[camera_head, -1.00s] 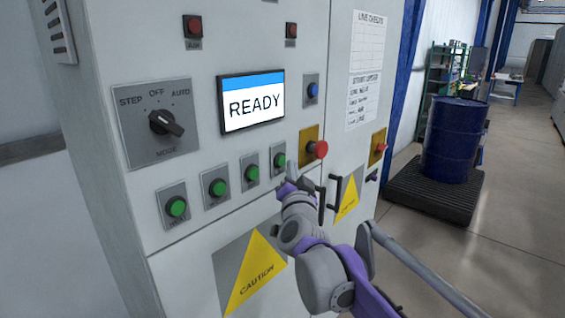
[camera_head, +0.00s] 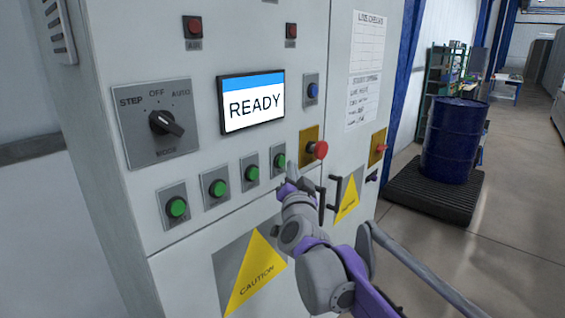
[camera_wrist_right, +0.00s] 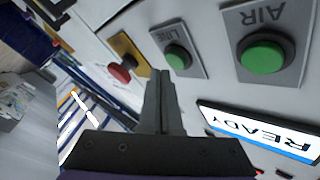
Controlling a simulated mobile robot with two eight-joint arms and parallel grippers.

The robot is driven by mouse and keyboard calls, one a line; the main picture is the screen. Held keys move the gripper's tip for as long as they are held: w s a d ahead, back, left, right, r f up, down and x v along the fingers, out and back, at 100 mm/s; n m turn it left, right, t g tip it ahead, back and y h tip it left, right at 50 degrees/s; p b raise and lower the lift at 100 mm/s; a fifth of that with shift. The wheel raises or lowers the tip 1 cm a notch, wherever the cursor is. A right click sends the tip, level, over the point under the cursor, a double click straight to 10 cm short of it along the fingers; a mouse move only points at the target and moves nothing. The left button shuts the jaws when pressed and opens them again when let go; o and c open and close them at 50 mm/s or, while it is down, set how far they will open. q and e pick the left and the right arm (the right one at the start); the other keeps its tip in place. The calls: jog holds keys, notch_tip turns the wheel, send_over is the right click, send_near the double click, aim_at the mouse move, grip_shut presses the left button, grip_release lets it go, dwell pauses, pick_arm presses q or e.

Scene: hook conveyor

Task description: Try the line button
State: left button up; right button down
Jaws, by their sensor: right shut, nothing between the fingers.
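The green line button (camera_head: 279,160) is the rightmost of the row of green buttons on the cabinet front. In the right wrist view the green button (camera_wrist_right: 178,57) sits on a grey plate marked LINE. My right gripper (camera_head: 291,170) is shut and empty, its fingertips just right of and below this button in the head view. In the right wrist view the shut fingers (camera_wrist_right: 160,76) end beside the LINE plate, between the button and the red stop button (camera_wrist_right: 122,73). Whether the tips touch the panel cannot be told. My left gripper is not in view.
A screen (camera_head: 252,102) reads READY. The AIR button (camera_wrist_right: 262,53) is beside the LINE button. A red mushroom button (camera_head: 320,149) on a yellow plate sticks out close to my right gripper. A mode knob (camera_head: 165,123) is at left. A blue drum (camera_head: 452,140) stands at right.

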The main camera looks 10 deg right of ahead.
jog(key=shift+w+a, duration=0.1)
dwell(0.7)
jog(key=shift+w+a, duration=0.15)
jog(key=shift+w, duration=0.1)
jog(key=shift+w+a, duration=0.3)
jog(key=shift+w, duration=0.05)
dwell(0.8)
dwell(0.3)
jog(key=shift+s+d, duration=0.55)
jog(key=shift+s, duration=0.1)
